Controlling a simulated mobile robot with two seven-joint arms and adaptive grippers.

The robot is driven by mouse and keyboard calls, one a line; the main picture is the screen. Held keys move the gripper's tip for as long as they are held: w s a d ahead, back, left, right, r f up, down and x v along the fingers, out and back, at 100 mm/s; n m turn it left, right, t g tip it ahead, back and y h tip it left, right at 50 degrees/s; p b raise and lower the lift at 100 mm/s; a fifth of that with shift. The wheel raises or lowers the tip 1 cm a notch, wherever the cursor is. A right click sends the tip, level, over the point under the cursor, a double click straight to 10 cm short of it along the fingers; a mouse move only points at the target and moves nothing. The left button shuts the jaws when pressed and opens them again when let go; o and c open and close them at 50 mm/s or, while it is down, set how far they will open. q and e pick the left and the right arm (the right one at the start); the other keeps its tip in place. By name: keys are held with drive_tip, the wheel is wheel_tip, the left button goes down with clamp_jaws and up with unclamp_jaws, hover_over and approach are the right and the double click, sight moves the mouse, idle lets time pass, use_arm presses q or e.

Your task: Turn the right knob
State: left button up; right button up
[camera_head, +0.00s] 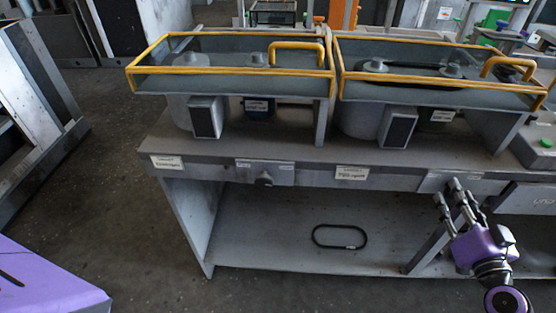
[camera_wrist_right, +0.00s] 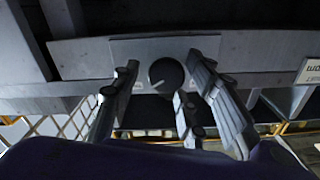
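The right knob (camera_wrist_right: 166,76) is a dark round dial with a light pointer line, mounted on a grey plate on the front of the bench. My right gripper (camera_head: 449,190) is in front of this plate in the head view, where its fingers cover the knob. In the right wrist view the gripper (camera_wrist_right: 162,66) is open, with its fingers on either side of the knob. I see gaps beside the knob and no clear contact. The left knob (camera_head: 264,179) sits on the left part of the same bench front. My left gripper is not in view.
The bench (camera_head: 400,172) carries two blower units under yellow-framed covers, the left cover (camera_head: 232,82) and the right cover (camera_head: 435,87). A black belt loop (camera_head: 339,237) lies on the lower shelf. White labels (camera_head: 352,173) mark the bench front. The floor in front is clear.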

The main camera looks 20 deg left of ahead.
drive_tip(key=c, duration=0.9)
clamp_jaws()
drive_tip(key=shift+d, duration=0.1)
drive_tip(key=shift+m, duration=0.4)
